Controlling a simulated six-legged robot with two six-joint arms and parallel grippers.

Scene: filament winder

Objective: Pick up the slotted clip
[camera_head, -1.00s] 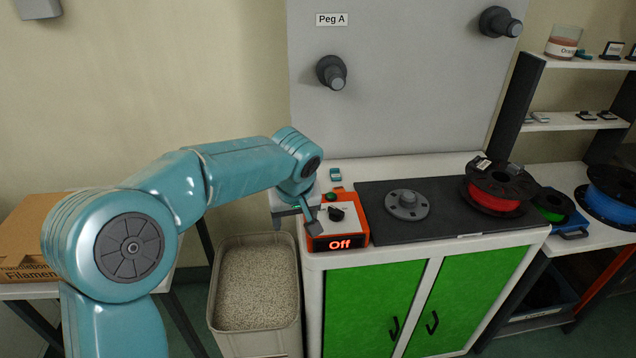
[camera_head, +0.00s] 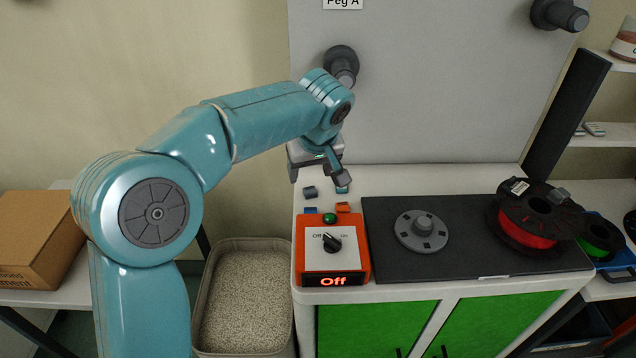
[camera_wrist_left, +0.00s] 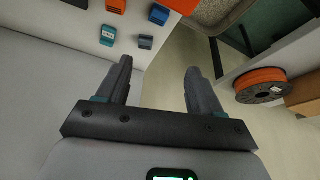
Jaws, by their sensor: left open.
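Several small clips lie on the white worktop behind the orange control box: a dark grey one (camera_head: 310,192), a teal one (camera_head: 342,189), a blue one (camera_head: 310,210) and an orange one (camera_head: 343,207). I cannot tell which is slotted. In the left wrist view, the grey clip (camera_wrist_left: 145,42), teal clip (camera_wrist_left: 108,35), blue clip (camera_wrist_left: 159,14) and orange clip (camera_wrist_left: 117,6) lie beyond the fingers. My left gripper (camera_head: 318,176) is open and empty, above the worktop's back left edge; its spread fingers also show in the wrist view (camera_wrist_left: 158,70). A fingertip partly overlaps the teal clip. My right gripper is out of view.
The control box (camera_head: 332,250) reads "Off". A dark mat (camera_head: 385,265) holds a grey flanged hub (camera_head: 422,230) and a red filament spool (camera_head: 527,230). A wall panel (camera_head: 440,100) with pegs rises behind. A bin of pellets (camera_head: 245,300) stands left of the worktop.

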